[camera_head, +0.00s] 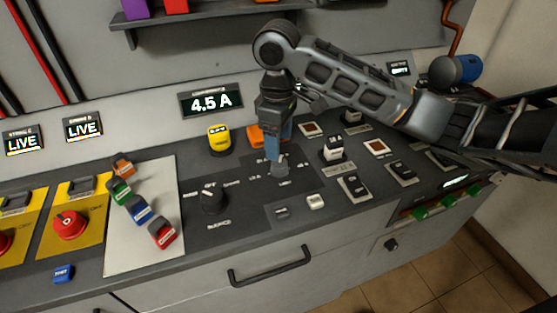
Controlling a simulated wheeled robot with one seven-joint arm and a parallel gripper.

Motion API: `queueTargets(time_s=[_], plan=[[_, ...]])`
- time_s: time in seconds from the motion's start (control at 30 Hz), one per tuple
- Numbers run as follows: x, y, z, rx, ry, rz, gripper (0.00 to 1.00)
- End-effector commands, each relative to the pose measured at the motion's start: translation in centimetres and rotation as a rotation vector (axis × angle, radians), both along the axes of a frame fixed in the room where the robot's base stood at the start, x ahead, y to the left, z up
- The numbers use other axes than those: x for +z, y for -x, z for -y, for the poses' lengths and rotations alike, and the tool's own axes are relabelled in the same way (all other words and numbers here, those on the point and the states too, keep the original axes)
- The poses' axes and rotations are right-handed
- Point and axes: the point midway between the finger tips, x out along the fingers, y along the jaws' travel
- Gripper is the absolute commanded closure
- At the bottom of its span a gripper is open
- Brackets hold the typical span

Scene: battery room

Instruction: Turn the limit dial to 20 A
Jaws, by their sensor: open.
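The limit dial is on the dark console panel under my gripper (280,160). The dial is mostly hidden by my gripper, so its pointer cannot be read. Small printed marks surround that spot. My gripper points down there with its jaws open; whether the fingers touch the dial cannot be told. The display (210,101) on the wall behind reads 4.5 A. A second black knob (211,200), with OFF printed above it, stands to the left of my gripper.
Coloured tagged pieces lie on a pale board (125,250). A drawer handle (270,266) is on the front.

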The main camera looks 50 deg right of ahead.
Motion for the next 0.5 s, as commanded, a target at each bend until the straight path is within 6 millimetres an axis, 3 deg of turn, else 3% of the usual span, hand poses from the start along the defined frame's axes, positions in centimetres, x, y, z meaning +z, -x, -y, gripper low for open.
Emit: queueTargets(time_s=[0.3,0.5], plan=[[-4.7,-0.1,0.1,-0.001,-0.002,0.001,0.31],[-6.7,-0.1,0.1,0.0,-0.003,0.003,0.31]])
